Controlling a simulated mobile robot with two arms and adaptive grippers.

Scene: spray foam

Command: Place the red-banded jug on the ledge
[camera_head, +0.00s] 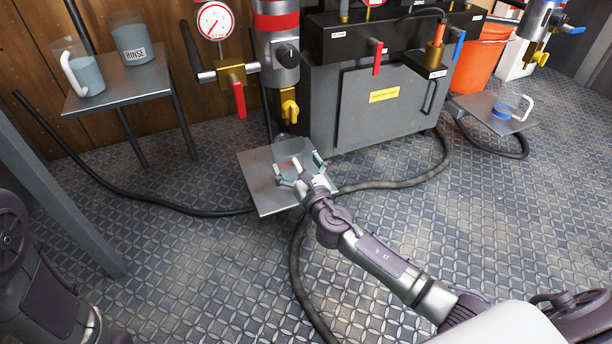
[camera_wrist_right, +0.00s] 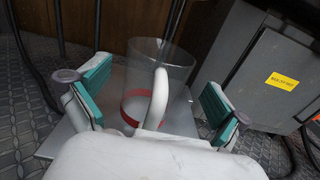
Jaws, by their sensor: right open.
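The red-banded jug (camera_wrist_right: 176,72) is a clear jug with a red band near its base and a white handle. It stands upright on a small grey metal ledge (camera_head: 260,189) below the red-ringed dispenser in the head view. My right gripper (camera_head: 300,170) is open, its two teal-padded fingers on either side of the jug; it also shows in the right wrist view (camera_wrist_right: 155,98). The handle faces my palm, and gaps show between pads and jug. The gripper partly hides the jug in the head view. My left gripper is not in view.
A side table (camera_head: 130,88) at the upper left holds a RINSE container (camera_head: 133,45) and a white-handled jug (camera_head: 85,75). A blue-banded jug (camera_head: 508,109) stands on a right plate (camera_head: 480,106). A grey machine (camera_head: 385,105) stands behind. Black hoses cross the floor.

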